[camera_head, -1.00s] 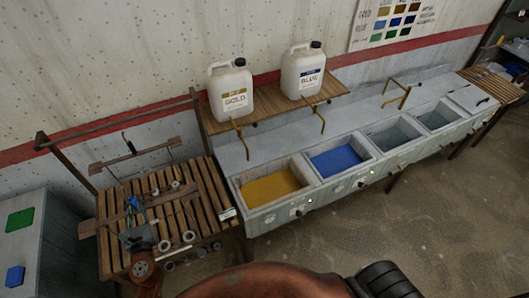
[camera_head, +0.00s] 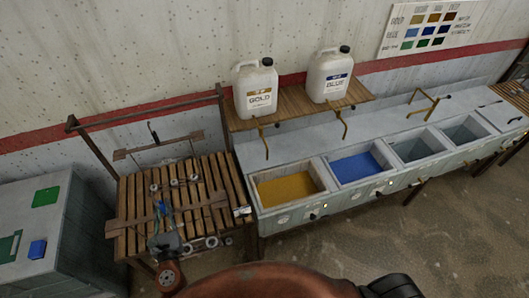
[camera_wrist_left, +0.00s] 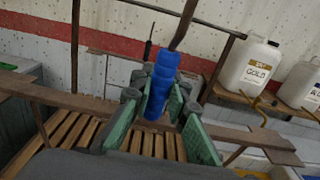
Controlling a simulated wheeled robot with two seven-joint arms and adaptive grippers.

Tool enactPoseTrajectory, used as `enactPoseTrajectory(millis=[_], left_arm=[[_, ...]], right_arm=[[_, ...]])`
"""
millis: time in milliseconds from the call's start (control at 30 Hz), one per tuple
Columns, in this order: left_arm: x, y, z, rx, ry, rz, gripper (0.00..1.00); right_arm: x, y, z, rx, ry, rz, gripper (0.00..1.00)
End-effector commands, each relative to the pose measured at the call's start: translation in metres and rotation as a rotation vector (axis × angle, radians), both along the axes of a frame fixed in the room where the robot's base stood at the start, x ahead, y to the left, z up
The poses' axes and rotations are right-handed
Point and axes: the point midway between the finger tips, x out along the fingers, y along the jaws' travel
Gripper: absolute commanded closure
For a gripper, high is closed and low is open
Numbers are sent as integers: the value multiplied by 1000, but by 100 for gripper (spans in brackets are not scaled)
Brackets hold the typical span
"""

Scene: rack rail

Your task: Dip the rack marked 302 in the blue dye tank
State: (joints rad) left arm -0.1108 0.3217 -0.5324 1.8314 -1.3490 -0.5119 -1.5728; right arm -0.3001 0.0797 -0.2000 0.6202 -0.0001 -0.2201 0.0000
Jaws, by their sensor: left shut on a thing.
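My left gripper (camera_head: 165,228) is over the slatted wooden table at the left. In the left wrist view its green fingers (camera_wrist_left: 160,112) are shut around a blue grip (camera_wrist_left: 162,75), from which a brown rod rises. Wooden bars with several pale rings (camera_head: 174,181) lie over the slats. A small white tag (camera_head: 243,211) is at the table's right edge; its marking is too small to read. I cannot make out 302 anywhere. The blue dye tank (camera_head: 355,168) is right of the gold tank (camera_head: 288,188), apart from my left gripper. My right gripper does not show.
A brown rail frame (camera_head: 150,115) stands behind the slatted table (camera_head: 135,190). Gold (camera_head: 256,90) and blue (camera_head: 330,78) jugs stand on a shelf above the tanks, with brass taps below. Two grey tanks (camera_head: 413,148) are farther right. A grey cabinet (camera_head: 85,225) stands left.

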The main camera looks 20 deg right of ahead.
Motion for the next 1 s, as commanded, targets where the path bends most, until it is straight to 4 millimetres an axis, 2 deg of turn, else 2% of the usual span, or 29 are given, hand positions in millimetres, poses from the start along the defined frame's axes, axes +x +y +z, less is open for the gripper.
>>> enactPoseTrajectory(millis=[1000], left_arm=[[-78, -25, 1, -2, -2, 0, 100]], right_arm=[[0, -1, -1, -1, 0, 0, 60]])
